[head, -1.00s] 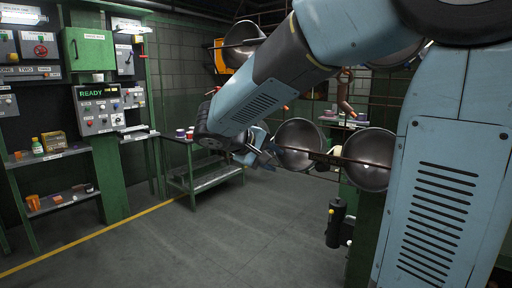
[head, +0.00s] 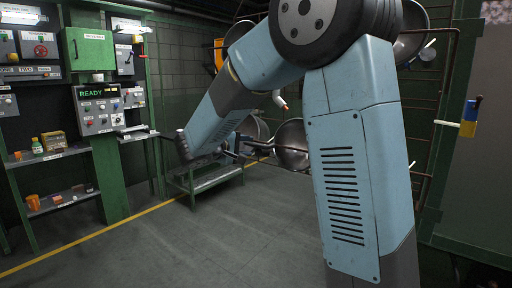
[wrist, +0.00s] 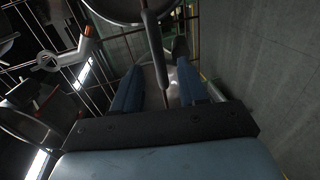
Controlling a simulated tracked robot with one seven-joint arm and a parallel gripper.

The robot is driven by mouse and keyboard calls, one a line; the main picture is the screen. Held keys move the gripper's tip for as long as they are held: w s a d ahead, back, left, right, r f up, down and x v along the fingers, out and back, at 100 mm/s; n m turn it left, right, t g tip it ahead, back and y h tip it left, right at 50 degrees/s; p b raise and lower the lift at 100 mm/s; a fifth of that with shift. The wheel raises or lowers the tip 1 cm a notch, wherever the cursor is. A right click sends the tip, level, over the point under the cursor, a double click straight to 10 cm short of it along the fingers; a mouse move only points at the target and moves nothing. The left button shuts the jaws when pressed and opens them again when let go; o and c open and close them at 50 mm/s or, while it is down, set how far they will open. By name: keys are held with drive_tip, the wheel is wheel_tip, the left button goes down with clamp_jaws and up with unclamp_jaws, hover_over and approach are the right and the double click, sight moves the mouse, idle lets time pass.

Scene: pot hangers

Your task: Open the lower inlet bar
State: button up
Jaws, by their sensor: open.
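A dark bar (head: 262,145) with round metal pots hanging on it, which looks like the lower inlet bar, shows low behind my arm in the head view. One pot (head: 291,146) hangs near its right part and another is partly hidden by my forearm. My gripper (wrist: 160,66) is open in the wrist view. A grey bar (wrist: 152,45) runs between its two blue fingers, with gaps visible on both sides. In the head view my gripper is mostly hidden beside the bar's left end.
A low green bench (head: 203,180) stands just beyond the bar's left end. A green control cabinet reading READY (head: 100,105) and shelves line the left wall. A blue and yellow handle (head: 468,120) is on the right. The floor in front is clear.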

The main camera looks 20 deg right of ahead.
sight(254, 146)
drive_tip(key=x, duration=0.7)
drive_tip(key=shift+d, duration=0.1)
drive_tip(key=shift+c, duration=0.3)
clamp_jaws()
drive_tip(key=shift+f, duration=0.1)
